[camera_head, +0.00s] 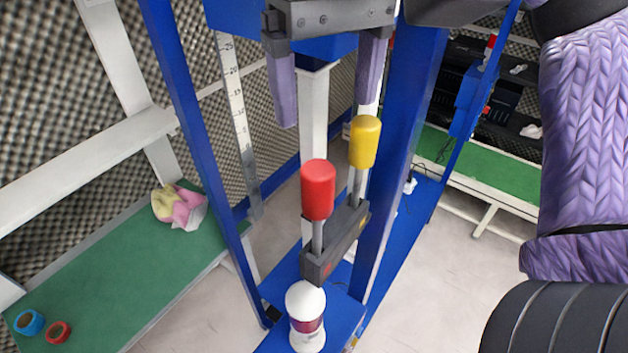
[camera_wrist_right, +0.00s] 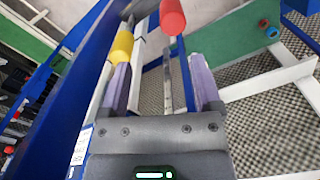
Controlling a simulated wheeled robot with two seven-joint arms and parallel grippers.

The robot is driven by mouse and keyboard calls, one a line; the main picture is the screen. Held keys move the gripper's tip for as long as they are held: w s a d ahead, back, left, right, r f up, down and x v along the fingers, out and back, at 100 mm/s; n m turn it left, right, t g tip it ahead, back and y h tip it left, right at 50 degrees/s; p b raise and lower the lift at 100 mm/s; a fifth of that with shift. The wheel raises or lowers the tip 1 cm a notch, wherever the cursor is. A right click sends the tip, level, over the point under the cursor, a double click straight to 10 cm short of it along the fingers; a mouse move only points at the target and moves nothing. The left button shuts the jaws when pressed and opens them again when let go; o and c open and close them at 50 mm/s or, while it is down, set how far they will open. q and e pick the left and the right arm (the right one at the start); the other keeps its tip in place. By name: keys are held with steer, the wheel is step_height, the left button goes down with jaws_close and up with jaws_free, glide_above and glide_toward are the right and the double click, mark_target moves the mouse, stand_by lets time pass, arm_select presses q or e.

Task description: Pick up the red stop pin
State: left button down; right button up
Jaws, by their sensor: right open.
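The red stop pin (camera_head: 318,189) has a red cap on a metal shaft and stands upright in a dark grey block (camera_head: 338,240). A yellow-capped pin (camera_head: 364,142) stands in the same block, behind it and to the right. My right gripper (camera_head: 328,108) is open and empty, above and behind the red cap in the head view. Its right finger hangs close to the yellow cap. In the right wrist view, the red cap (camera_wrist_right: 172,17) is ahead of my open fingers (camera_wrist_right: 163,75), and the yellow cap (camera_wrist_right: 122,47) is by the left finger. My left gripper is not in view.
Blue upright posts (camera_head: 400,150) stand on both sides of the block. A white bottle (camera_head: 305,315) stands on the blue base in front. A green bench (camera_head: 135,270) at left holds a cloth (camera_head: 180,207) and tape rolls (camera_head: 58,332). A ruler strip (camera_head: 238,125) stands behind.

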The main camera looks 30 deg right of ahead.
mark_target(317, 168)
steer(key=f, duration=0.1)
steer(key=s+a+f+b, duration=0.1)
steer(key=f, duration=0.1)
steer(key=s+f+b, duration=0.1)
steer(key=shift+s+a+f, duration=0.25)
steer(key=shift+a+f, duration=0.05)
steer(key=shift+f, duration=0.05)
steer(key=f, duration=0.1)
steer(key=w+f, duration=0.1)
steer(key=f+p, duration=0.1)
steer(key=f, duration=0.1)
steer(key=shift+w, duration=0.25)
steer(key=shift+s+f, duration=0.1)
steer(key=shift+s, duration=0.05)
steer(key=shift+s+a, duration=0.1)
steer(key=shift+s, duration=0.05)
steer(key=c, duration=0.6)
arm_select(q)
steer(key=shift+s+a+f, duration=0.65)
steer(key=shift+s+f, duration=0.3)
arm_select(e)
jaws_close()
